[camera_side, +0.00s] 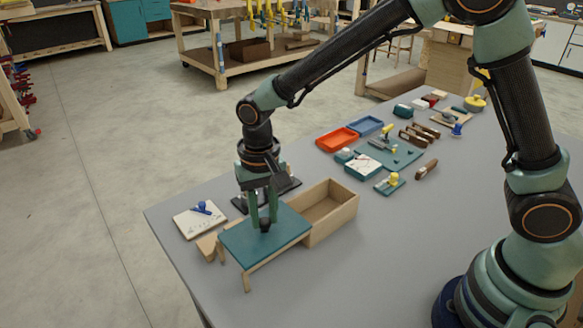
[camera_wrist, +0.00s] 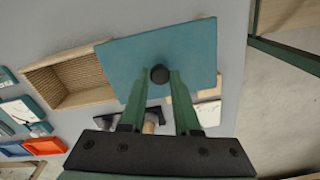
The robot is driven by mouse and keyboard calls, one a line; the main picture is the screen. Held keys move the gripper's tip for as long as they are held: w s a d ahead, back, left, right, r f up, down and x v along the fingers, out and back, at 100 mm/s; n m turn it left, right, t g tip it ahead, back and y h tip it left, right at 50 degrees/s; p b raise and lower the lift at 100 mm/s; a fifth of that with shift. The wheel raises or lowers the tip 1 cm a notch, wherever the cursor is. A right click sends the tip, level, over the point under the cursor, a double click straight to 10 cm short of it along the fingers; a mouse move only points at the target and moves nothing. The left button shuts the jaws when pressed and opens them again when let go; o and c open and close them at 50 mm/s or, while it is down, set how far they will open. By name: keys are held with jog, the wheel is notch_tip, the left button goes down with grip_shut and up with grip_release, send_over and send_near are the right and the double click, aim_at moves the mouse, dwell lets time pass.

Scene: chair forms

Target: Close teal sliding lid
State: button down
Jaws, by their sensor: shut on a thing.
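The teal sliding lid (camera_side: 258,242) is a flat panel pulled out to the left of the wooden box (camera_side: 337,216). Two thin wooden rails hold it up at that side. The box is open on top over its right part, and its bare inside shows. In the wrist view the lid (camera_wrist: 190,48) lies beside the open box (camera_wrist: 62,92). My gripper (camera_side: 264,221) points down over the lid and is shut on its dark round knob (camera_wrist: 160,74). The knob sits between the two green fingertips (camera_wrist: 160,80).
A white pad with a blue item (camera_side: 200,217) lies left of the lid. Dark items (camera_side: 285,187) stand behind it. An orange tray (camera_side: 337,139), a blue tray (camera_side: 365,125) and several small tools sit farther back. The table's left edge is near the lid. The grey front tabletop is clear.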

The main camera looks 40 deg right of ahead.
jog(key=shift+d, duration=0.1)
jog(key=d, duration=1.6)
jog(key=c, duration=0.6)
grip_release()
notch_tip(320, 180, up, 12)
jog(key=shift+r, duration=0.1)
